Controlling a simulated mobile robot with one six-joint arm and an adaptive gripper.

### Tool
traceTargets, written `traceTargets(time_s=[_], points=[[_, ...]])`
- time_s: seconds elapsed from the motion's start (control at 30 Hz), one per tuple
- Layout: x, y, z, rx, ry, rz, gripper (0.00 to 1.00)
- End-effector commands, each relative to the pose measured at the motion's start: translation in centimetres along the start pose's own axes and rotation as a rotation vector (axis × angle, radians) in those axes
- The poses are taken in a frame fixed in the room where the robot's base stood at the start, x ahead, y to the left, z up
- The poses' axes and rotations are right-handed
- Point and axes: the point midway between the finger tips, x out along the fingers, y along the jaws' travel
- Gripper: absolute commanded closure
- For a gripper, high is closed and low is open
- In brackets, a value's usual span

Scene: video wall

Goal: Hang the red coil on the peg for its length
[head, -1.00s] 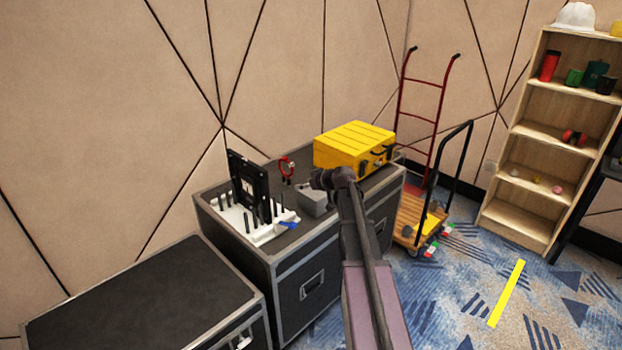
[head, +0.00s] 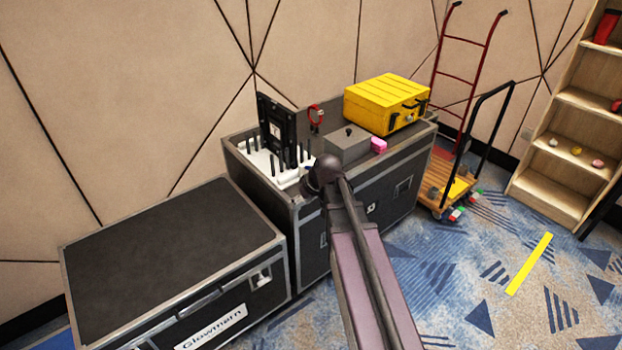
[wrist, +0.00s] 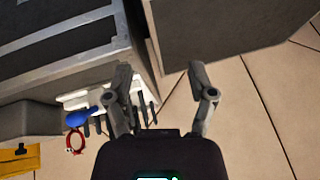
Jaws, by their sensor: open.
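The red coil (head: 315,113) is a small ring at the back of the black road case top, behind the peg rack. What holds it up is too small to tell. It also shows at the lower left of the wrist view (wrist: 69,143), beside a blue piece (wrist: 76,118). In the head view my arm's end is in front of the rack's right end, and the fingers are hidden.
A lower black case (head: 165,245) with a clear top stands front left. A trolley (head: 444,190) stands to the right.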

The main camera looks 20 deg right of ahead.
Motion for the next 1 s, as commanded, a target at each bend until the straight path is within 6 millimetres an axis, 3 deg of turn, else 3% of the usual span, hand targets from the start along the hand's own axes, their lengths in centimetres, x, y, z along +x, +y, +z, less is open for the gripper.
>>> traceTargets(time_s=[0.03,0.2,0.4,0.57,0.83,0.9,1.0], points=[[1.0,-1.8,2.9,0.018,-0.06,0.018,0.28],[2.1,-5.2,9.4,0.114,-0.241,0.126,0.28],[2.1,-7.0,13.9,0.198,-0.355,0.244,0.28],[1.9,-7.2,15.1,0.225,-0.385,0.286,0.28],[1.8,-7.2,15.0,0.229,-0.387,0.289,0.28],[1.8,-7.2,15.0,0.229,-0.387,0.289,0.43],[1.9,-7.2,15.0,0.228,-0.386,0.289,0.43]])
